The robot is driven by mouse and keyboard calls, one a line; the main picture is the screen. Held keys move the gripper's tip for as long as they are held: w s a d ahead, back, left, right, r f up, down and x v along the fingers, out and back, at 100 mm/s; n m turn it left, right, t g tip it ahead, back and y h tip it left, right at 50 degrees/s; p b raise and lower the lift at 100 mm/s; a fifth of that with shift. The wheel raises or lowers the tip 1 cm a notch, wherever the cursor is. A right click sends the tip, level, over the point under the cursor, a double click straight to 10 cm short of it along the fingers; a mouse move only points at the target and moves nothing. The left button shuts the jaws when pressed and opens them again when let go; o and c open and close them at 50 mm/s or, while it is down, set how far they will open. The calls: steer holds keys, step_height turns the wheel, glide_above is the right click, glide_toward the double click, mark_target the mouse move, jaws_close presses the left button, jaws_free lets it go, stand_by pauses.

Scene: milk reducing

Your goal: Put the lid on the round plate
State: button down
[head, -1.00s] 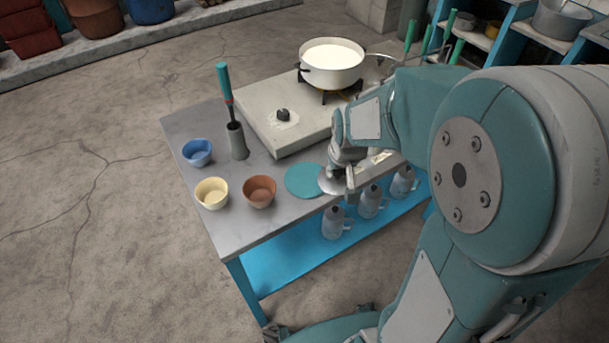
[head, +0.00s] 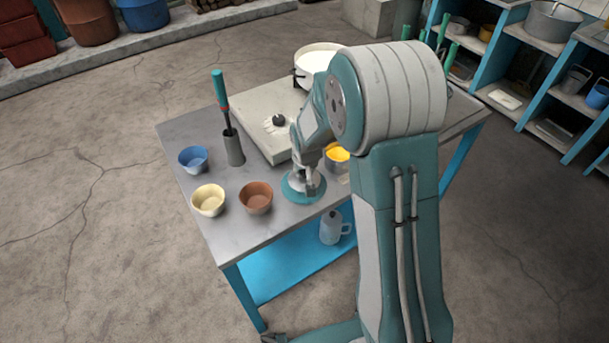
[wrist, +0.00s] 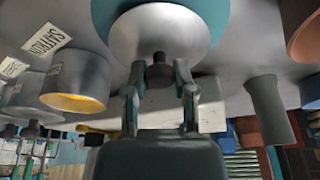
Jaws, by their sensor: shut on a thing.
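The lid (wrist: 160,32) is a silver disc with a dark knob. My gripper (wrist: 160,72) is shut on that knob, with one finger on each side. The round plate (wrist: 218,14) is a flat teal disc and shows behind the lid in the wrist view. In the head view the plate (head: 290,195) lies on the table near its front edge, and my gripper (head: 310,188) is over it with the lid. The lid covers much of the plate. I cannot tell whether lid and plate touch.
Terracotta (head: 256,198), cream (head: 208,200) and blue (head: 193,159) bowls stand left of the plate. A grey holder (head: 234,148) with a teal-handled tool is behind. A pot (head: 314,62) sits on the stove. A metal container (head: 336,160) with yellow contents stands close behind my gripper.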

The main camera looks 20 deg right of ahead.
steer(key=shift+a+f, duration=0.15)
steer(key=shift+f, duration=0.4)
steer(key=shift+a+f, duration=0.15)
steer(key=shift+f, duration=0.35)
steer(key=shift+d, duration=0.15)
steer(key=shift+c, duration=2.2)
jaws_free()
steer(key=shift+d, duration=0.15)
steer(key=shift+a, duration=0.2)
